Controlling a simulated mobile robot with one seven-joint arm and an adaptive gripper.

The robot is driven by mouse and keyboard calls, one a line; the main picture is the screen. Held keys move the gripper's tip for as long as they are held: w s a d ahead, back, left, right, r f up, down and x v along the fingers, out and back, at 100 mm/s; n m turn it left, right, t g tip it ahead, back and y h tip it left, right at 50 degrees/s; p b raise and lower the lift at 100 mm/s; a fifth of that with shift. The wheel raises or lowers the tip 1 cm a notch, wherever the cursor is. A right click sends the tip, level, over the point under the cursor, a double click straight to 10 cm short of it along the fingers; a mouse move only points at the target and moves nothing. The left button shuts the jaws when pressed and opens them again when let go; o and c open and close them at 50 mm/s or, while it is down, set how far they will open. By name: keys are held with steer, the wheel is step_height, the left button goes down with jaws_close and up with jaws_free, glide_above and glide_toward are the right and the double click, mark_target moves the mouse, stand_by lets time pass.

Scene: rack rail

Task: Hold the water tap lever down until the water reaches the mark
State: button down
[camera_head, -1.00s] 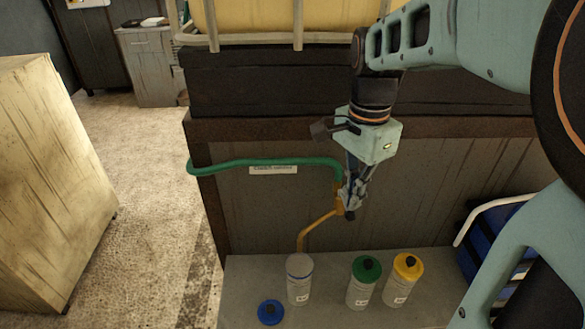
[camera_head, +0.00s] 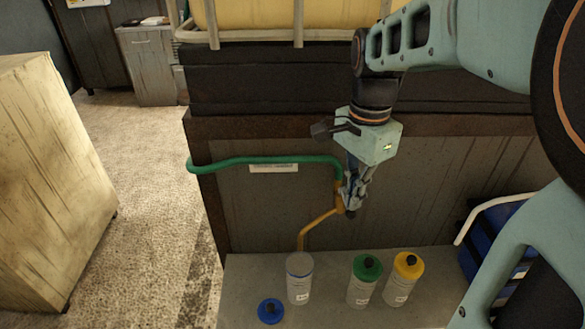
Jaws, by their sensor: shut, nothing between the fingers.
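The tap (camera_head: 339,200) is a brass-coloured fitting on the front of the dark cabinet. A thin orange spout (camera_head: 318,222) runs from it down to the open bottle. My gripper (camera_head: 349,210) is shut, pointing down at the tap with its fingertips over it. The fingers hide the lever, so I cannot tell its position or whether they touch it. I cannot make out the water level or any stream.
A blue cap (camera_head: 270,311) lies left of the bottle on the grey shelf (camera_head: 330,312). Bottles with green (camera_head: 366,281) and yellow (camera_head: 403,279) caps stand to the right. A green hose (camera_head: 262,161) runs to the tap above a white label (camera_head: 273,168). A blue crate (camera_head: 492,240) is at right.

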steer(key=shift+f+b, duration=1.45)
steer(key=shift+f, duration=0.75)
stand_by(5.8)
